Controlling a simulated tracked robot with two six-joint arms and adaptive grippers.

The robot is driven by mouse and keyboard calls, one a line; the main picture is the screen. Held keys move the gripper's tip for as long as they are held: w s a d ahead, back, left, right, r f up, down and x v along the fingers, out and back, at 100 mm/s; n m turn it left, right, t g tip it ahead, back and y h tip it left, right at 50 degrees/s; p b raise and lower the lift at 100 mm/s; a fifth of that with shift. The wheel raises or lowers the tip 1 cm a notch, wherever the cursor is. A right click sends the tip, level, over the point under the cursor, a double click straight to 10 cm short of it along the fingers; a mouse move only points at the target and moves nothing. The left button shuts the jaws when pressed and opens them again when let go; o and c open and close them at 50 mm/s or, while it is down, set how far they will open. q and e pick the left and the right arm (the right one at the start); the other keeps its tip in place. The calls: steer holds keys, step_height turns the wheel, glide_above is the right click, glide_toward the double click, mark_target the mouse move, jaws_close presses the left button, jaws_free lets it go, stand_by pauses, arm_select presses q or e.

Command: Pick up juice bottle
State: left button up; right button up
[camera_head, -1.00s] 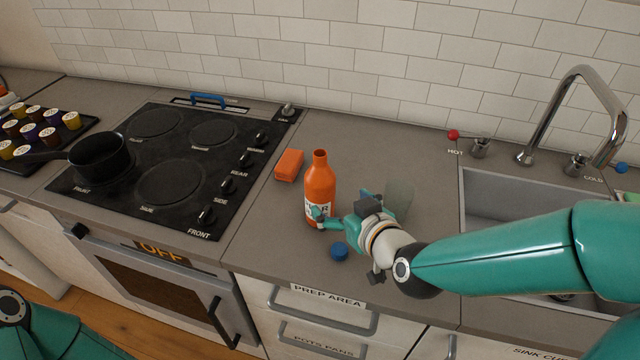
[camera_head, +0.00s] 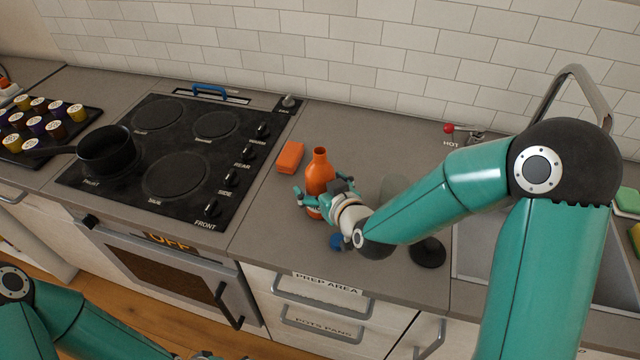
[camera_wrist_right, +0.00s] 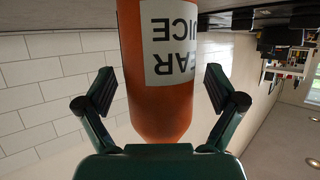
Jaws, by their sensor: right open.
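The orange juice bottle (camera_head: 320,168) stands upright on the counter to the right of the stove. In the right wrist view the bottle (camera_wrist_right: 158,100) appears upside down, with its white label towards the camera. My right gripper (camera_head: 317,192) is open around the bottle's body. In the right wrist view its two fingers (camera_wrist_right: 160,90) are on either side of the bottle, with a gap on each side. My left arm is at the lower left; only a small piece of what may be my left gripper (camera_head: 205,356) shows at the bottom edge.
An orange block (camera_head: 290,157) lies behind and left of the bottle. A blue object (camera_head: 336,242), a clear glass (camera_head: 394,186) and a black round object (camera_head: 428,252) are close to my right arm. A pot (camera_head: 106,148) stands on the stove (camera_head: 215,180); the sink (camera_head: 480,250) is at right.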

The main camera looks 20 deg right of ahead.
mark_target(320, 151)
steer(key=shift+w, duration=0.1)
steer(key=c, duration=1.5)
steer(key=shift+r, duration=0.15)
step_height(320, 151, up, 10)
steer(key=shift+f, duration=0.2)
step_height(320, 151, up, 10)
steer(key=p, duration=0.4)
